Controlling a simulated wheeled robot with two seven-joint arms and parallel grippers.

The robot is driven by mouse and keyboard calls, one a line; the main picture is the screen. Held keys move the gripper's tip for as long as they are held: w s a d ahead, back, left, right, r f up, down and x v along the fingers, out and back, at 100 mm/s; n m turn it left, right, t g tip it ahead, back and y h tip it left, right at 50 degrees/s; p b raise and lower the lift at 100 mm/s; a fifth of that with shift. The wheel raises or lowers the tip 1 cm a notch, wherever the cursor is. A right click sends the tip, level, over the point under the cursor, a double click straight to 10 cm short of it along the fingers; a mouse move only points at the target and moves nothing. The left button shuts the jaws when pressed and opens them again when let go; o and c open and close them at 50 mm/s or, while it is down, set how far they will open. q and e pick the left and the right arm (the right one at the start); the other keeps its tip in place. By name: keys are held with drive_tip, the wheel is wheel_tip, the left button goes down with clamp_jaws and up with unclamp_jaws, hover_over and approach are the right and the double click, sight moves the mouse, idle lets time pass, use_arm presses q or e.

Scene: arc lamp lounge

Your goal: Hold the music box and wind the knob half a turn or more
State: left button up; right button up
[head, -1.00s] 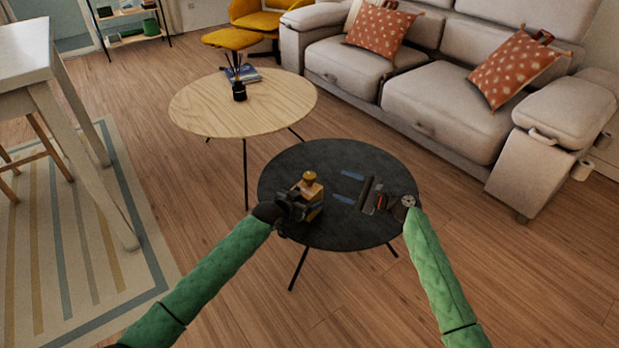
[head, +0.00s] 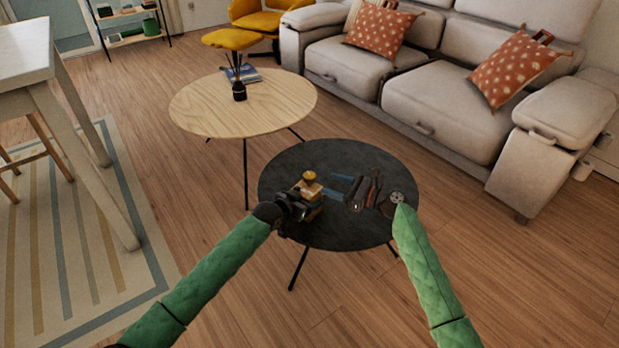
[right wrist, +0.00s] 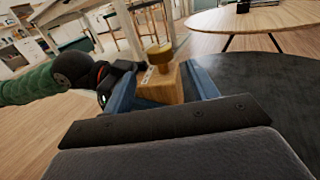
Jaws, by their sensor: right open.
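The music box (head: 312,190) is a small wooden box with a round yellow-brown knob (head: 309,176) on top. It is over the left part of the dark round table (head: 340,233). My left gripper (head: 296,207) is against its near left side; its fingers are partly hidden, so its grip is unclear. My right gripper (head: 338,187) is open, with blue fingers pointing left at the box and a small gap before it. In the right wrist view, the music box (right wrist: 160,88) and knob (right wrist: 159,56) appear ahead between the open fingers, with my left gripper (right wrist: 112,80) at the left.
A light wooden round table (head: 215,110) stands behind, with a dark reed diffuser (head: 239,92) and books (head: 243,74). A beige sofa (head: 450,90) is at the back right. A white table (head: 40,80) stands at the left. The dark table's back is bare.

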sight(309, 177)
drive_tip(key=x, duration=0.8)
drive_tip(key=shift+w+a, duration=0.15)
drive_tip(key=shift+a, duration=0.1)
drive_tip(key=c, duration=1)
